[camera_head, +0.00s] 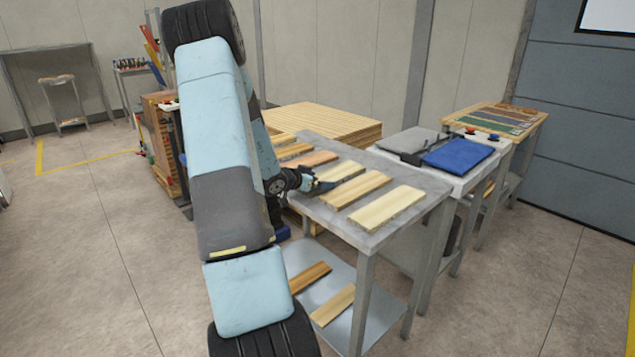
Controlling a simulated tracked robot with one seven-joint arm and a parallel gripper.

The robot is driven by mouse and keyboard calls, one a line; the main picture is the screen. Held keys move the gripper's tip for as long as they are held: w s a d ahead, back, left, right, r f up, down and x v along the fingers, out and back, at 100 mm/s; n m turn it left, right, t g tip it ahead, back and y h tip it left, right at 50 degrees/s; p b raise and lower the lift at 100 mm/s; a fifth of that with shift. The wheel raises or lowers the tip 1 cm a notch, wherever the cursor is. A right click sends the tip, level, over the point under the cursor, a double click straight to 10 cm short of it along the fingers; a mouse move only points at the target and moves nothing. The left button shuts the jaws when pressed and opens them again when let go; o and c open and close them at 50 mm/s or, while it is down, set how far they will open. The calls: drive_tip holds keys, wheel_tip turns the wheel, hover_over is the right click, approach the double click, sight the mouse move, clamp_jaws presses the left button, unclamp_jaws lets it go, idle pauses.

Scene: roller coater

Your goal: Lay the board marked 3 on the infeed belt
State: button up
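Several wooden boards lie in a row on a grey table (418,184). They include a pale board at the near right end (387,208), a yellowish board beside it (356,190), another pale board (342,171) and a more orange board (310,160). No number is readable on any board, so I cannot tell which is marked 3. My gripper (322,187) is low over the table's left edge, close to the boards in the middle of the row. Its fingers are small and dark, and I cannot tell if they touch a board. I cannot identify the infeed belt.
Two more boards (334,304) lie on the table's lower shelf. A stack of wood (335,125) stands behind. To the right are a bench with grey and blue pads (458,155) and a table with coloured panels (500,120).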

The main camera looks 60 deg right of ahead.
drive_tip(key=shift+o, duration=0.4)
drive_tip(key=shift+s+a+f, duration=0.1)
drive_tip(key=shift+f, duration=0.2)
